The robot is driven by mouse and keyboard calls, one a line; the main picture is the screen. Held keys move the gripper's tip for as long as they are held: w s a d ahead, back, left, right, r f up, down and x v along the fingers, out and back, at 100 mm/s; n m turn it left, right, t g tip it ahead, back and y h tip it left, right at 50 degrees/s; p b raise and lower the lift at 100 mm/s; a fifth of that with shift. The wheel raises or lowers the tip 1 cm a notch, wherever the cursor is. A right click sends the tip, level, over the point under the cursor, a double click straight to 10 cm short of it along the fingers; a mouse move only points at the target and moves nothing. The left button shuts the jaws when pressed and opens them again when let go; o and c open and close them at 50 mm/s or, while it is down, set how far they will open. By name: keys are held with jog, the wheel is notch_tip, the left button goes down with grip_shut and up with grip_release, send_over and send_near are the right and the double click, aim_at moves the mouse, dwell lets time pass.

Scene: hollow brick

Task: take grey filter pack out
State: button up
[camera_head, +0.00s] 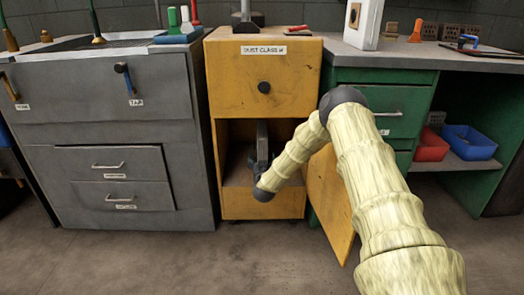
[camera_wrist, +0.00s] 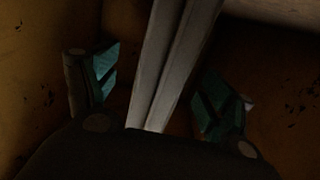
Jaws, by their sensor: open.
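The grey filter pack (camera_wrist: 178,55) stands upright as a pale, ridged slab inside the open lower compartment of the yellow cabinet. In the wrist view it runs from the top edge down to my gripper's palm, slightly tilted in the picture. My gripper (camera_wrist: 166,88) is open, with one teal-padded finger on each side of the pack. Dark gaps show between the pads and the pack. In the head view the pack (camera_head: 262,138) is a narrow dark grey upright shape, and its lower part is hidden by my gripper and wrist.
The yellow cabinet (camera_head: 232,85) has a closed drawer labelled "DUST CLASS M" above the compartment. Its door (camera_head: 332,200) hangs open on the right, partly behind my arm. A grey cabinet (camera_head: 100,140) stands left, a green workbench (camera_head: 400,95) right. Compartment walls surround my gripper closely.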

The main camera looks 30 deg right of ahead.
jog(key=b+x, duration=0.2)
jog(key=x, duration=0.1)
jog(key=shift+s+d, duration=0.1)
jog(key=shift+w+d+r, duration=0.1)
jog(key=shift+w+d, duration=0.25)
jog(key=shift+w, duration=0.2)
jog(key=c, duration=1.4)
jog(key=shift+r, duration=0.15)
